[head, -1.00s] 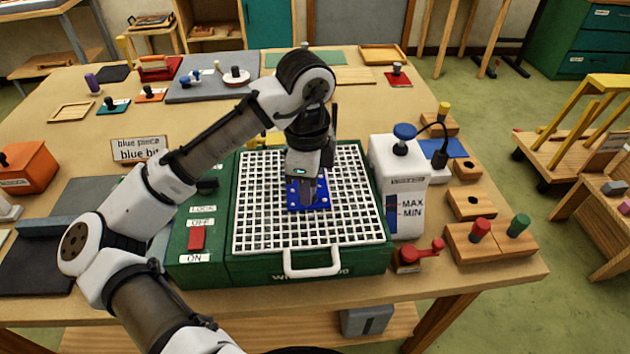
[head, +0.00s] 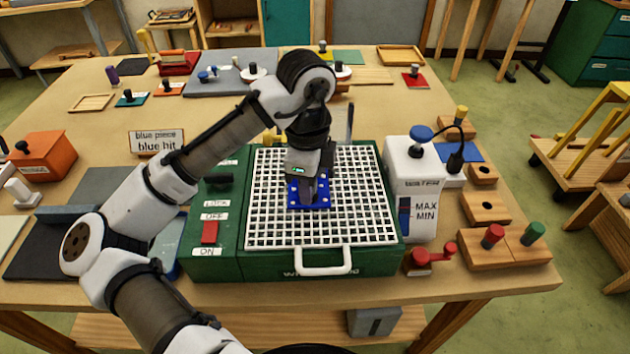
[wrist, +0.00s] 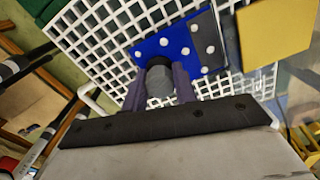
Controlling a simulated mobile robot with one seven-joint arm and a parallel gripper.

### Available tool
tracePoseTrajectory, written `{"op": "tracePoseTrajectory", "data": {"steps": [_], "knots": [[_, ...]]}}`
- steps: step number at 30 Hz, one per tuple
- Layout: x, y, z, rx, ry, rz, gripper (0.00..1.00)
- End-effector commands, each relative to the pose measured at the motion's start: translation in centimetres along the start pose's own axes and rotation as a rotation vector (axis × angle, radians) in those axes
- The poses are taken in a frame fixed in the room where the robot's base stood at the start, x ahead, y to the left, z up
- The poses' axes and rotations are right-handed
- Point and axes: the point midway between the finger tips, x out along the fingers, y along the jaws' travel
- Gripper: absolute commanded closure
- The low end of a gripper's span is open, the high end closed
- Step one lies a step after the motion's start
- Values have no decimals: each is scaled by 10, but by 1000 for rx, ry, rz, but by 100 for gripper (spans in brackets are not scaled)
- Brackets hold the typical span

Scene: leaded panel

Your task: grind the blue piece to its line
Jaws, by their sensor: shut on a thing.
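The blue piece (head: 322,201) is a flat blue plate with white dots, lying on or just above the white grid (head: 370,215) of the green grinder (head: 230,262). My gripper (head: 308,187) points down over it, left of the grid's middle. In the wrist view my gripper (wrist: 160,82) is shut on a grey round grip (wrist: 160,80) at the blue piece (wrist: 150,47). A grey strip (wrist: 207,35) with white dots lies along its edge. The grinder's bit is not clearly visible.
A red switch (head: 209,232) sits between the OFF and ON labels. A white water tank (head: 411,170) stands close to the grinder's right. Wooden blocks with coloured knobs (head: 505,245) are farther right. An orange box (head: 45,158) stands at left.

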Motion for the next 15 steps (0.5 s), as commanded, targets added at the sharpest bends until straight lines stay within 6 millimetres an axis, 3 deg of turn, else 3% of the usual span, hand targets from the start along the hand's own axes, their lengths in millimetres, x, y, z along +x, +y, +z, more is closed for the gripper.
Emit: {"op": "tracePoseTrajectory", "data": {"steps": [15], "knots": [[0,1,10,-6,-1,-4,92]]}}
